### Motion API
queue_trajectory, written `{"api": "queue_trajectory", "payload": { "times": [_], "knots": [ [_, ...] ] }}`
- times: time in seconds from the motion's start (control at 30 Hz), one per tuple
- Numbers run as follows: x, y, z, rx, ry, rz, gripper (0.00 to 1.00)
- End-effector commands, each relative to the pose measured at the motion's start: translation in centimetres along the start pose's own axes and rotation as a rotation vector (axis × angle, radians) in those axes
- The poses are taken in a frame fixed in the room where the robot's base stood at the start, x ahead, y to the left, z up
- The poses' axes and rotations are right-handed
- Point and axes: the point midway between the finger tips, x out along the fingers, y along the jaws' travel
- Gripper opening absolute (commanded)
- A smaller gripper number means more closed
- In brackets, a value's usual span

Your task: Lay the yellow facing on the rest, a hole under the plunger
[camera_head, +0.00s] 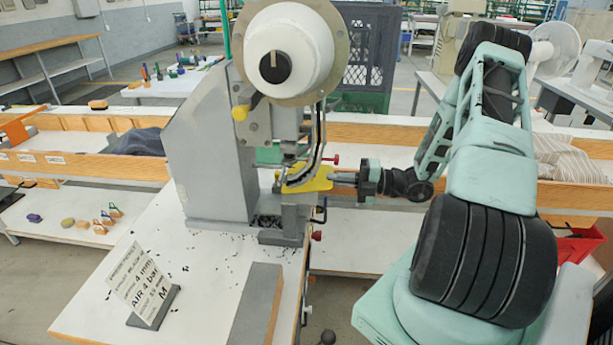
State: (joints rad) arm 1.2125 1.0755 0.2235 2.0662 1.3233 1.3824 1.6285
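The yellow facing (314,181) is a flat yellow piece beside the eyelet press (212,150), at the height of the press's working gap. My gripper (340,177) comes in from the right and is shut on the facing's right edge. The facing lies above the grey rest (288,212) and below the dark curved track and plunger area (297,152). The track hides part of the facing. I cannot make out its holes, or whether it touches the rest.
A sign (143,283) stands on the white table (205,262), with small dark bits scattered near the press base. A grey strip (255,305) lies at the front. Red-knobbed levers (317,236) stick out right of the rest. A wooden-edged bench (400,160) runs behind.

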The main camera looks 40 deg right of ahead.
Motion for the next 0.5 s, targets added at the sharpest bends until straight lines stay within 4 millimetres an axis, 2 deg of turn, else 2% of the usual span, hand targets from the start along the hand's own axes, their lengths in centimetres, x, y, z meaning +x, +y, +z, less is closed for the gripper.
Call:
{"api": "queue_trajectory", "payload": {
  "times": [0.5],
  "knots": [
    [0.05,0.15,-0.61,0.001,-0.001,0.0,0.0]
  ]
}}
